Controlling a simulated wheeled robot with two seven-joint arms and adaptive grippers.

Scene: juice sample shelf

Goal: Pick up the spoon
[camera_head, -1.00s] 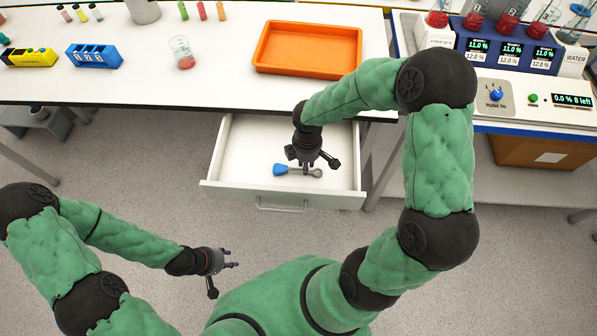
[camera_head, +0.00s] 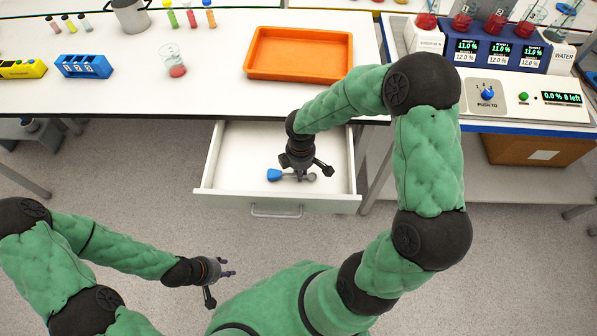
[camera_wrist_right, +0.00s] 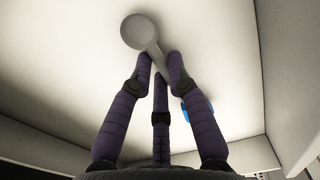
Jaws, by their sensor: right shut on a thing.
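The spoon, with a blue handle end (camera_head: 274,174) and a grey bowl (camera_head: 311,177), is in the open white drawer (camera_head: 229,180). In the right wrist view the grey bowl (camera_wrist_right: 140,31) shows beyond the fingertips, and a bit of the blue end (camera_wrist_right: 197,107) shows behind a finger. My right gripper (camera_head: 299,173) is over the middle of the spoon; in the wrist view its fingers (camera_wrist_right: 160,68) are closed around the spoon's shaft. Whether the spoon touches the drawer floor is hard to tell. My left gripper (camera_head: 222,281) is away at lower left, fingers apart, empty.
On the tabletop above are an orange tray (camera_head: 250,65), a beaker with red liquid (camera_head: 175,66), a blue rack (camera_head: 84,66) and a machine (camera_head: 510,98) at right.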

